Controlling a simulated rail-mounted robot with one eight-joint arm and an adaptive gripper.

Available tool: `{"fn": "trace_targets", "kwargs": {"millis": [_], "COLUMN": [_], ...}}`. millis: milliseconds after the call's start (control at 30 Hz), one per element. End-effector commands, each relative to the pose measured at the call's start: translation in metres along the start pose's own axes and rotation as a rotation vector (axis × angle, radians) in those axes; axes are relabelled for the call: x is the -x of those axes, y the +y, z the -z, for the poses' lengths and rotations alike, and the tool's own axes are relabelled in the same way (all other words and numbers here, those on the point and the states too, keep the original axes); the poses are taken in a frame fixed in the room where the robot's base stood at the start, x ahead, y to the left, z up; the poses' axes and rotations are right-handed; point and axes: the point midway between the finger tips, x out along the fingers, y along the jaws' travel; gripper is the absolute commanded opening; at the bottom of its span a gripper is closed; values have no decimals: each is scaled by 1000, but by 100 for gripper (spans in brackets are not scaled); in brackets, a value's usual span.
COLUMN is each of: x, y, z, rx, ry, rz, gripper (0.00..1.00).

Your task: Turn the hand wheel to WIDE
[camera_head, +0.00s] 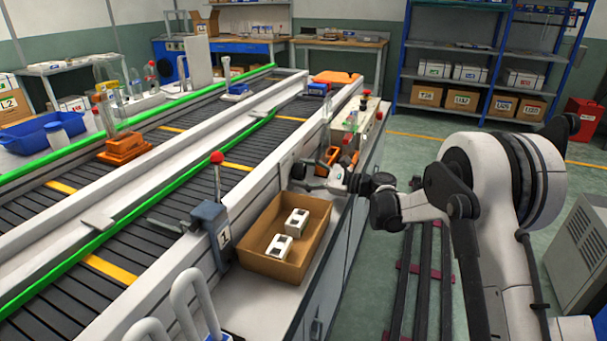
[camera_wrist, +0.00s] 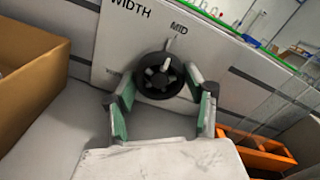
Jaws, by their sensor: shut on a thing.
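The hand wheel (camera_wrist: 160,76) is black with a pale hub and sits on a pale panel (camera_wrist: 110,45) in the wrist view. Above it the panel reads WIDTH and MID, with a pale pointer mark at the wheel's top, below MID. No WIDE label is readable. My gripper (camera_wrist: 163,97) has its green-padded fingers on either side of the wheel and is shut on it. In the head view my gripper (camera_head: 310,180) reaches to the conveyor's side, past the cardboard box; the wheel cannot be made out clearly there.
A grey lever box (camera_head: 211,232) with a red knob stands by the conveyor (camera_head: 140,225).

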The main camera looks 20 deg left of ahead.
Motion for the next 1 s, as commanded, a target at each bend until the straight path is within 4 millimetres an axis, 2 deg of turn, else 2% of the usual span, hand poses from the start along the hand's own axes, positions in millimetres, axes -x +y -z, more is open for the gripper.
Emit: {"fn": "trace_targets", "kwargs": {"millis": [600, 1000], "x": [0, 0], "y": [-1, -2], "z": [0, -1], "rx": [577, 835], "ry": [0, 0], "rz": [-1, -1], "gripper": [21, 21]}}
